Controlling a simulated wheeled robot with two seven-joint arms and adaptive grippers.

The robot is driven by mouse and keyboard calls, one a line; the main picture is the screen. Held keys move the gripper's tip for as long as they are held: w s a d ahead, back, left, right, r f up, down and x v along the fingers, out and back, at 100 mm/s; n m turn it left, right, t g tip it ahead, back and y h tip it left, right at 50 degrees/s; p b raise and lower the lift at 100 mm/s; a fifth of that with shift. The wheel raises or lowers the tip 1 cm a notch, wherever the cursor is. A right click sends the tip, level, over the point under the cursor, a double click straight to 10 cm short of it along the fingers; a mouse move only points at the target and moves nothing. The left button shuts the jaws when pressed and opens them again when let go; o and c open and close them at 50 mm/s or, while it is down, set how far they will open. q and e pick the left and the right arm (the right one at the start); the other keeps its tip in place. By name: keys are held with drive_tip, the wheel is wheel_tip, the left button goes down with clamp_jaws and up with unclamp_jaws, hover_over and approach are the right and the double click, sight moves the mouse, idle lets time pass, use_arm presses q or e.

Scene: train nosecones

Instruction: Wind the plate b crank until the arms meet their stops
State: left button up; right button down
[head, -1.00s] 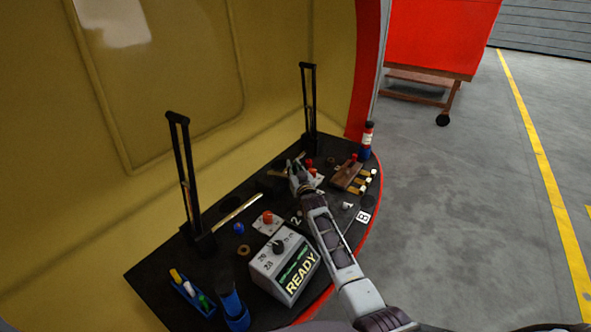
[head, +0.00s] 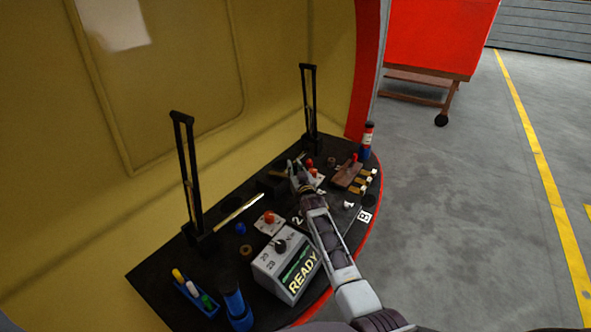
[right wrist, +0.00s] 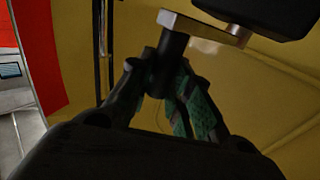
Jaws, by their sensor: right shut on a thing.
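My right gripper (head: 299,176) reaches over the dark bench at its far middle. In the right wrist view its green-padded fingers (right wrist: 162,82) are shut around a dark upright crank handle (right wrist: 172,55). The handle joins a silver crank arm (right wrist: 205,28), which runs to a black block (right wrist: 268,12). In the head view the gripper hides most of the crank. Two tall black slotted frames stand at the back, one left (head: 187,165) and one right (head: 309,100). I cannot tell whether either meets a stop. My left gripper is out of view.
A grey box reading READY (head: 287,265) stands near the front. A blue tray with pens (head: 195,297), a blue cylinder (head: 236,308), a red-button plate (head: 269,221) and a brown block (head: 347,174) surround my arm. A B label (head: 365,216) lies by the curved right edge.

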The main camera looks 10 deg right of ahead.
drive_tip(key=shift+a+r, duration=0.2)
drive_tip(key=shift+a, duration=0.25)
drive_tip(key=c, duration=1.7)
unclamp_jaws()
drive_tip(key=o, duration=0.4)
drive_tip(key=shift+w+a, duration=0.1)
drive_tip(key=shift+a, duration=0.1)
drive_tip(key=shift+d+f, duration=0.1)
drive_tip(key=shift+d, duration=0.25)
drive_tip(key=shift+a+r, duration=0.15)
drive_tip(key=shift+r, duration=4.85)
